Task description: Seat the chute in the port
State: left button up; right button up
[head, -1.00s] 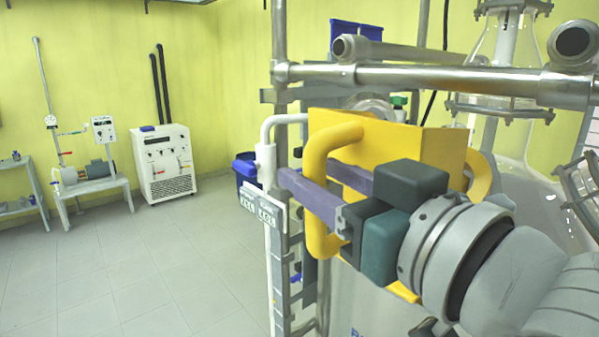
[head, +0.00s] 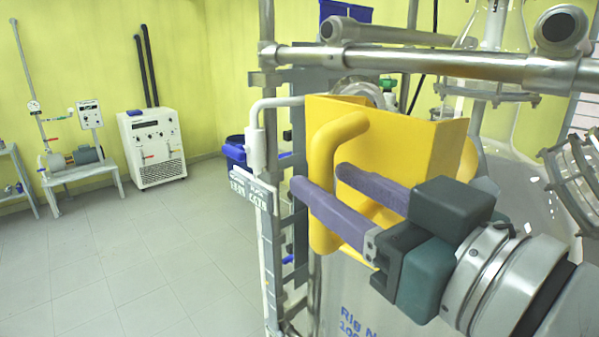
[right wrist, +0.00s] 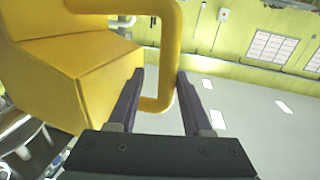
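The chute (head: 390,140) is a yellow open-topped box with a tubular loop handle (head: 322,165) on its near side. It is above the steel vessel (head: 355,300), and its underside is hidden. My right gripper (head: 315,185) has purple fingers on either side of the handle. In the right wrist view, the fingers (right wrist: 160,75) are apart, with a handle bar (right wrist: 168,50) between them and a gap on its left. The port is hidden or cannot be made out, so I cannot tell whether the chute sits in it. My left gripper is not in view.
A horizontal steel rail (head: 400,60) runs behind and above the chute. A steel frame with label plates (head: 253,190) stands left of it. Glassware (head: 500,60) is at the right. A white cabinet (head: 152,148) stands by the far wall, with clear floor before it.

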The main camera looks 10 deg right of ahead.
jog(key=shift+p+v, duration=0.7)
jog(key=shift+v, duration=2.05)
jog(key=shift+o, duration=0.2)
jog(key=o, duration=0.5)
jog(key=shift+s+f, duration=0.1)
jog(key=shift+b+v, duration=2.15)
jog(key=shift+v, duration=2.75)
jog(key=shift+d, duration=0.1)
